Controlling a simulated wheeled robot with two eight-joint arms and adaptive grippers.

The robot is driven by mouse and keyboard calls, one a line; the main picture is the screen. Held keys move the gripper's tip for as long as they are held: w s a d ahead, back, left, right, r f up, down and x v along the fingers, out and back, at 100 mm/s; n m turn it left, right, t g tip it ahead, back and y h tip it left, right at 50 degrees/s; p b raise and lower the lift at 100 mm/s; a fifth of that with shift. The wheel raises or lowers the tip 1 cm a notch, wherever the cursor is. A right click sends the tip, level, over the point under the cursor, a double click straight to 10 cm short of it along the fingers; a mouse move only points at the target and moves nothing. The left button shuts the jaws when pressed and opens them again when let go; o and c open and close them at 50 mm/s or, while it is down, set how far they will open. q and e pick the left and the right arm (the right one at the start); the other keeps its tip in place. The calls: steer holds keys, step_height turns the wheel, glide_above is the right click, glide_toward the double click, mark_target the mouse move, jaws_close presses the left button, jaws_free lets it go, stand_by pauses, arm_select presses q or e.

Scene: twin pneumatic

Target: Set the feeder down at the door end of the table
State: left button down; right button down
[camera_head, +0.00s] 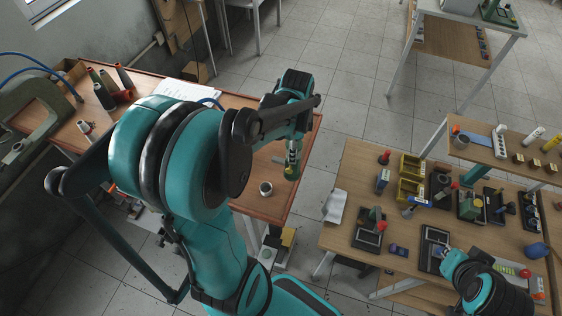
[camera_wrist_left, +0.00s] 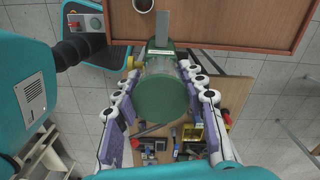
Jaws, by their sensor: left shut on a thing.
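The feeder (camera_wrist_left: 162,98) is a green-capped cylinder with a clear middle and a grey flat piece at its far end. In the left wrist view my left gripper (camera_wrist_left: 168,92) is shut on it, with white and purple fingers on both sides. In the head view the feeder (camera_head: 292,171) hangs upright below my teal wrist, over the right part of the brown table (camera_head: 245,205); the arm hides the fingers. I cannot tell whether it touches the tabletop. My right arm (camera_head: 482,287) is at the bottom right; its fingers cannot be made out.
A cup (camera_head: 265,189) stands on the brown table close to the feeder. A workbench (camera_head: 345,185) with yellow bins (camera_head: 410,178) and devices stands to the right, across a floor gap.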

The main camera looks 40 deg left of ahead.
arm_select(q)
steer(key=w+a+f+b, duration=0.1)
steer(key=w+a+f, duration=0.4)
steer(key=a+f, duration=0.5)
steer(key=shift+a+f, duration=0.2)
steer(key=shift+f, duration=0.25)
steer(key=shift+f, duration=0.2)
steer(key=c, duration=0.9)
jaws_free()
steer(key=shift+r, duration=0.1)
